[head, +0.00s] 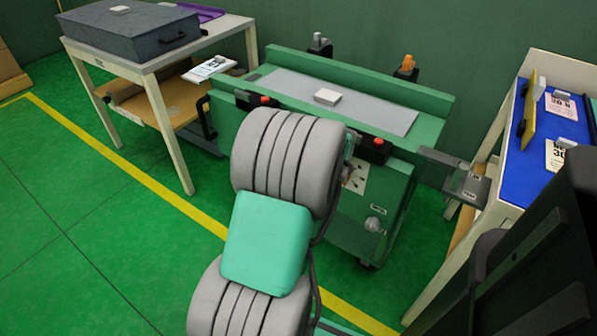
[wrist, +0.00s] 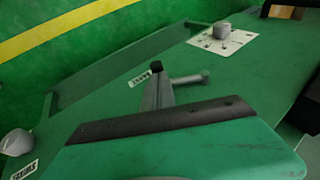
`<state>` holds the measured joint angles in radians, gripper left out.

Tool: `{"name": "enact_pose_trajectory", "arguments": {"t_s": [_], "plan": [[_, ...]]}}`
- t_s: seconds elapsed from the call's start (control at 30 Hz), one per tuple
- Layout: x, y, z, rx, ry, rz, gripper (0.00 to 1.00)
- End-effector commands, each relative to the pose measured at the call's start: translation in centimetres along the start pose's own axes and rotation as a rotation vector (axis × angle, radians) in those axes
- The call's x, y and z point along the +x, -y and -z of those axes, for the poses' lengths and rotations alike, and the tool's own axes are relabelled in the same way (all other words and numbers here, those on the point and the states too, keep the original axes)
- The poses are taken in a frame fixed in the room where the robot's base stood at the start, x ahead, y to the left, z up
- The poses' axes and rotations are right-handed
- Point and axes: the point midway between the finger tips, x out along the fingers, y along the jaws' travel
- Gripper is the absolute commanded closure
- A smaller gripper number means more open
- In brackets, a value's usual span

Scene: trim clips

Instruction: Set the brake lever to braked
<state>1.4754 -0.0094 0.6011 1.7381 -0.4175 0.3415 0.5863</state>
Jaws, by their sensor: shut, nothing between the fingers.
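In the wrist view a short grey lever with a rounded end (wrist: 192,78) stands out from the green machine's front panel, close to a small white label (wrist: 139,77) too small to read surely. I take it for the brake lever. My gripper (wrist: 156,70) is shut and empty, its dark tip just left of the lever, and the fingers cover the lever's left part. I cannot tell whether they touch. In the head view my arm hides the gripper and the lever; the green machine (head: 341,215) shows behind it.
In the wrist view a grey knob on a white dial plate (wrist: 222,38) is upper right, and another knob (wrist: 17,143) is lower left. In the head view a side table with a grey case (head: 125,30) is left and a blue-topped table (head: 530,170) right. Green floor is clear at left.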

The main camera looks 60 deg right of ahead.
Motion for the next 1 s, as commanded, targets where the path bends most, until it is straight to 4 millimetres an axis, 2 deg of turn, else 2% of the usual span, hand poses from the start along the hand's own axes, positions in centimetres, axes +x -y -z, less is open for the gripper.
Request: {"name": "enact_pose_trajectory", "arguments": {"t_s": [0.07,0.2,0.27,1.0], "plan": [[0.7,-0.7,-0.2,0.027,0.003,0.061,1.0],[1.4,-0.8,-0.4,0.057,0.005,0.169,1.0],[1.7,-0.6,-0.5,0.049,0.005,0.166,1.0],[0.2,0.2,-0.1,0.047,0.005,0.162,1.0]]}}
